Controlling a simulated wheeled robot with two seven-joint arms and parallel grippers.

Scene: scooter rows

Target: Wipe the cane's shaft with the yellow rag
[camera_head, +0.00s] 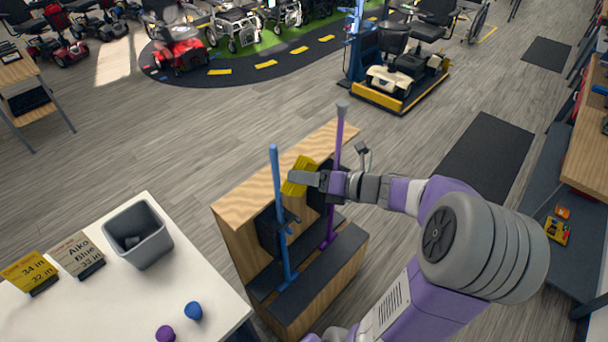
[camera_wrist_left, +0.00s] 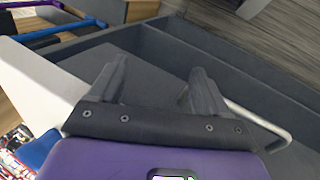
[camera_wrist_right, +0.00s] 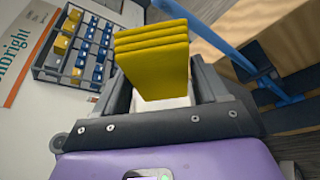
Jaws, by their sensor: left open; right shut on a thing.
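A blue cane (camera_head: 277,190) and a purple cane (camera_head: 338,150) stand upright in a wooden stand (camera_head: 232,225) with dark holders. My right gripper (camera_head: 302,179) is shut on the folded yellow rag (camera_head: 297,187), which is just right of the blue cane's upper shaft. I cannot tell whether they touch. In the right wrist view the rag (camera_wrist_right: 155,55) sticks up between the fingers, and the blue cane (camera_wrist_right: 215,35) runs behind it to the right. My left gripper (camera_wrist_left: 157,92) is open and empty in its wrist view; the head view does not show its fingers.
A white table (camera_head: 100,305) at lower left carries a grey bin (camera_head: 137,232), a sign reading "Aiko Blue 32 in" (camera_head: 78,254), a yellow sign (camera_head: 30,270), a blue knob (camera_head: 193,310) and a purple knob (camera_head: 165,333). Open floor lies behind the stand.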

